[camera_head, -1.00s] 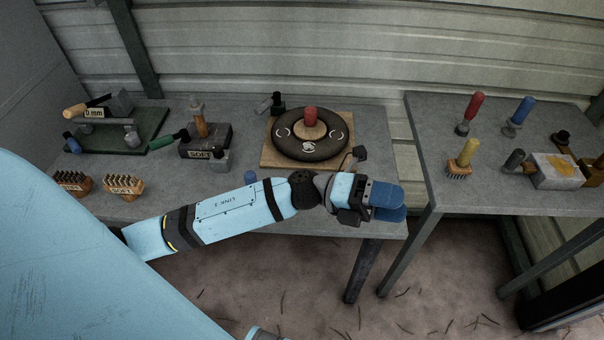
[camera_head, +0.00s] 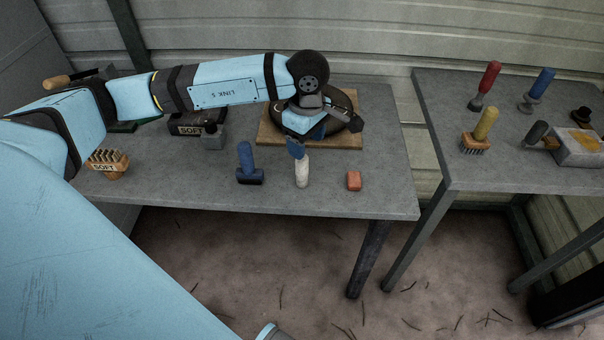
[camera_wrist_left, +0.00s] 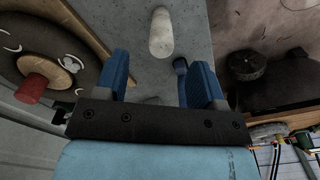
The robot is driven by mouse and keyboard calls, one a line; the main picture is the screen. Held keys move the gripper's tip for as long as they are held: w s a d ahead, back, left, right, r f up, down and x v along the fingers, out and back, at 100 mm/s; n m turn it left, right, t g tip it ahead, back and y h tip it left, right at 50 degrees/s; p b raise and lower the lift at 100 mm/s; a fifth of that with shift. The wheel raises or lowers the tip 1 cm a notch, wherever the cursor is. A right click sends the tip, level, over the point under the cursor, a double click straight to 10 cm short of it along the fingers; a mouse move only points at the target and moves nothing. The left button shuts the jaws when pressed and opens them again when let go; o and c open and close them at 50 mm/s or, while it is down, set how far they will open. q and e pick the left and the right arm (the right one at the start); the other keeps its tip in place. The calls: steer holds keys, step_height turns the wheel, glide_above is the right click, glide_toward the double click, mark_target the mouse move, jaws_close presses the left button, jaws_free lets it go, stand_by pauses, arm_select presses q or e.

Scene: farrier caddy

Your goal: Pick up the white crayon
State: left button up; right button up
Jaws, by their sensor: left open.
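Whether a finger touches the crayon is hard to tell. My right gripper is not in view.
A dark round wheel on a wooden board (camera_head: 352,141) is behind. A second table (camera_head: 480,178) with several brushes is at right, across a gap.

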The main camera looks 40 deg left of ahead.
mark_target(302, 167)
arm_select(q)
step_height(302, 167, down, 4)
steer(key=shift+f, duration=0.1)
steer(key=f, duration=0.3)
steer(key=a+f, duration=0.1)
steer(key=f, duration=0.1)
steer(key=shift+s, duration=0.2)
steer(key=shift+d, duration=0.1)
jaws_close()
step_height(302, 167, up, 20)
steer(key=shift+p, duration=0.4)
steer(key=c, duration=0.8)
jaws_free()
jaws_close()
